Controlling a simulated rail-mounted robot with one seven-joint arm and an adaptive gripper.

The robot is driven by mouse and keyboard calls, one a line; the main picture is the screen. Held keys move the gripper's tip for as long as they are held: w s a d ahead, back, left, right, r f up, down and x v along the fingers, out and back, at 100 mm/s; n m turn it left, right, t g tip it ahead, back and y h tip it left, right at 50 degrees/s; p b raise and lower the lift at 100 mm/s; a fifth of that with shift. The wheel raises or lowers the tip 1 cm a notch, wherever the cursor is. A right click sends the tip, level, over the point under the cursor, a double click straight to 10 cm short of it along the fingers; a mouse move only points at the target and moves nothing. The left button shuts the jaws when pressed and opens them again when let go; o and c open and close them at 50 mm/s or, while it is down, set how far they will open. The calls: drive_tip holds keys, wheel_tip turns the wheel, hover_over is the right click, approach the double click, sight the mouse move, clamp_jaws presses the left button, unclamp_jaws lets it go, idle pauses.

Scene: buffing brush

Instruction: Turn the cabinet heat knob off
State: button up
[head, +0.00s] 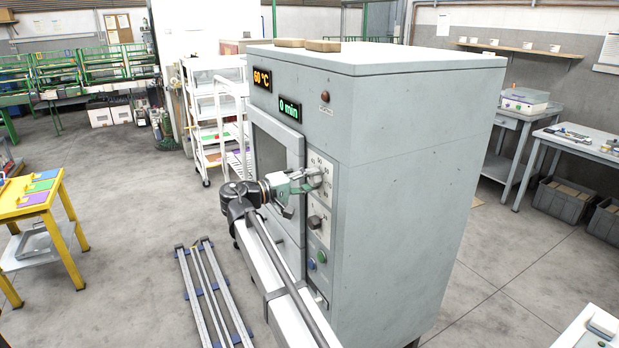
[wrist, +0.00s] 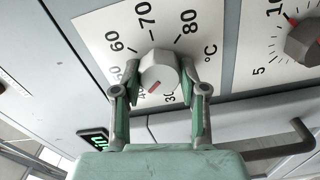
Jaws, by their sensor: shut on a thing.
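The heat knob (wrist: 160,74) is a round grey knob with a red pointer mark, on a white dial plate (wrist: 112,32) marked in °C. Its red mark points down-left in the wrist view, near the 40. My gripper (wrist: 161,68) has one green-and-grey finger on each side of the knob and is shut on it. In the head view, my gripper (head: 304,183) reaches the front panel of the grey cabinet (head: 405,170) and mostly hides the knob. The cabinet's orange display (head: 262,79) reads 60 °C.
A dark second knob (head: 314,222) with its own dial sits just below; it also shows in the wrist view (wrist: 304,42). A green button (head: 321,256) and a blue button (head: 311,264) are lower. The green display (head: 290,109) reads 0 min. A door handle (wrist: 285,143) is nearby.

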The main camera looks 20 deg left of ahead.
drive_tip(key=shift+n+p, duration=6.9)
drive_tip(key=shift+n, duration=2.7)
drive_tip(key=o, duration=1.1)
drive_tip(key=shift+o, duration=0.2)
drive_tip(key=v, duration=1.2)
